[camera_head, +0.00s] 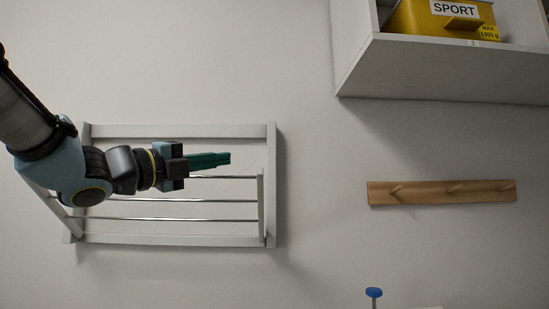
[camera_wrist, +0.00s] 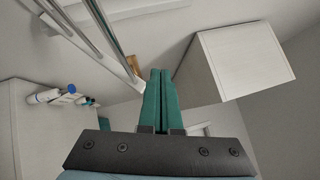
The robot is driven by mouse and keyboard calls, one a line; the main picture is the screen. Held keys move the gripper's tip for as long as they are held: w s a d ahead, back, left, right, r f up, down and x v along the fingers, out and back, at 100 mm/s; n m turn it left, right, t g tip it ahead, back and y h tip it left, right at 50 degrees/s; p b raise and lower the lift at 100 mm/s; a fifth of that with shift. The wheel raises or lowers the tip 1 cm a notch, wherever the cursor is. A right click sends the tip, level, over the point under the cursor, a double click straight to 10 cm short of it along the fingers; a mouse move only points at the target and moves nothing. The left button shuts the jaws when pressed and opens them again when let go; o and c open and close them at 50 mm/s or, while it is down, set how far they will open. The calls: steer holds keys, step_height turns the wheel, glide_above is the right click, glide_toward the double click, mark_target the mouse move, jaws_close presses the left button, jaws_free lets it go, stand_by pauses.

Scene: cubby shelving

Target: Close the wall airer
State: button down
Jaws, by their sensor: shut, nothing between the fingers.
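The wall airer (camera_head: 180,239) is a white frame on the wall, left of centre in the head view, with several thin metal rods across it. Its inner rack stands out from the frame, with a side bar (camera_head: 261,207) near the right end, so it looks at least partly open. My gripper (camera_head: 229,158) is in front of the airer's upper right part, its green fingers shut and pointing right, with nothing between them. In the wrist view the fingers (camera_wrist: 160,90) are together, and the airer's rods and white bar (camera_wrist: 100,50) pass to their upper left. Contact cannot be told.
A wooden peg rail (camera_head: 440,193) is on the wall to the right. A white cubby shelf (camera_head: 440,70) at the upper right holds a yellow "SPORT" box (camera_head: 420,18). A blue-topped object (camera_head: 374,293) is at the bottom. The wall between airer and rail is bare.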

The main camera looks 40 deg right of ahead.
steer(key=w+d+r+p, duration=0.1)
steer(key=d+r+p, duration=0.1)
steer(key=d, duration=0.4)
steer(key=w+d+r+p, duration=0.2)
steer(key=d+p, duration=0.1)
steer(key=d, duration=0.2)
steer(key=shift+d, duration=0.4)
steer(key=shift+f, duration=0.15)
stand_by(1.0)
steer(key=w+a+f+b, duration=0.2)
steer(key=f+b, duration=0.1)
steer(key=f, duration=0.2)
steer(key=w+a+f+b, duration=0.3)
steer(key=f+b, duration=0.1)
steer(key=f, duration=0.2)
